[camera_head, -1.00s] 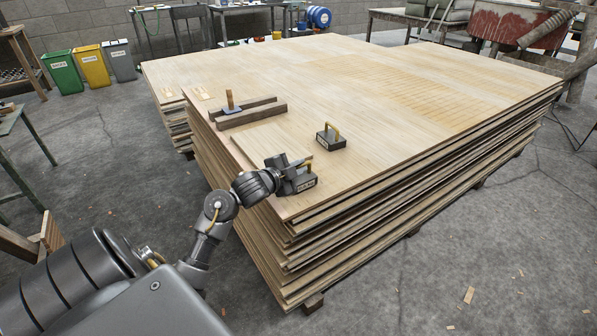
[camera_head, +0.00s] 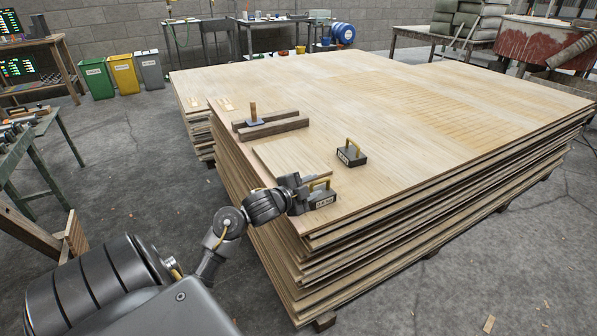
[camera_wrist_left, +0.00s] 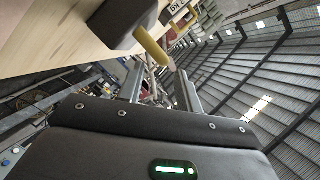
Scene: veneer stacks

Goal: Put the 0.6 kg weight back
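A dark block weight with a yellow handle (camera_head: 323,200) sits on the near corner of the veneer stack (camera_head: 400,140); its label is too small to read surely. My left gripper (camera_head: 305,187) is just left of this weight, at its handle. In the left wrist view the fingers (camera_wrist_left: 160,78) stand apart, with the yellow handle (camera_wrist_left: 150,45) by their tips and the dark block (camera_wrist_left: 122,20) beyond. No grip on the handle shows. A second dark weight with a yellow handle (camera_head: 351,156) stands farther back on the stack. My right gripper is not in view.
A thin loose sheet (camera_head: 290,160) lies beside the weights. Dark wooden bars (camera_head: 272,125) and a tool with an upright wooden handle (camera_head: 253,112) lie behind it. The stack's top is clear to the right. Bins (camera_head: 123,74) stand on the floor at back left.

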